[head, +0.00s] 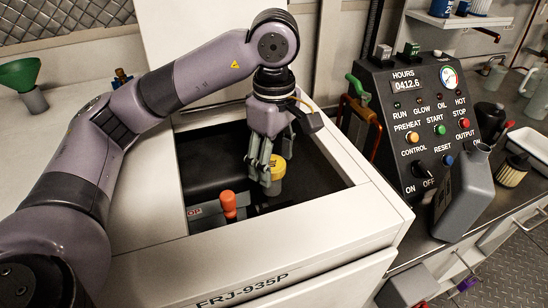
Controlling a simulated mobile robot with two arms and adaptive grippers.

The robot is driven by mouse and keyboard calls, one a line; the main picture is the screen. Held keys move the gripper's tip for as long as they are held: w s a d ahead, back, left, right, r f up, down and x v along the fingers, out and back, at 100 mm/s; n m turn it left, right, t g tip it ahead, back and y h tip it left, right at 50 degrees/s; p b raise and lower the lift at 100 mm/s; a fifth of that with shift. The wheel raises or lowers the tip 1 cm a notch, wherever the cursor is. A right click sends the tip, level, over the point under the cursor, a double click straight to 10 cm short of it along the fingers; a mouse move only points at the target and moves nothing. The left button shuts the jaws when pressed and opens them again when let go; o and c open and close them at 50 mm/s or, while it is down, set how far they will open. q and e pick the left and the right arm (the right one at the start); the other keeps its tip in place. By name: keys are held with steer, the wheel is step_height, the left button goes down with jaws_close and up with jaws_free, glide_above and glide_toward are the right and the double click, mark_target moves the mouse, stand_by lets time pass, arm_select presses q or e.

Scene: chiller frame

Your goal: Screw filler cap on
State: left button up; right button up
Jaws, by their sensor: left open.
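A round yellow cap (279,167) shows inside the dark square opening of the white housing. My left gripper (265,183) points down into that opening, with its fingers open right at the cap. The fingers cover the cap's left side, and I cannot tell whether they touch it. The filler neck under the cap is hidden, so I cannot tell how the cap sits. My right gripper is not in view.
An orange-red knob (228,203) stands upright in the opening, left of my fingers. The white housing's rim (290,217) surrounds the opening. A control panel (425,125) and a grey jug (463,195) stand to the right. A green funnel (20,75) is at far left.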

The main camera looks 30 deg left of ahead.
arm_select(q)
steer(key=n, duration=0.7)
steer(key=shift+w, duration=0.15)
steer(key=n, duration=0.4)
steer(key=shift+a, duration=0.1)
steer(key=n, duration=0.4)
steer(key=shift+w+p, duration=0.15)
steer(key=shift+p, duration=0.2)
steer(key=shift+c, duration=0.6)
steer(key=c, duration=1.1)
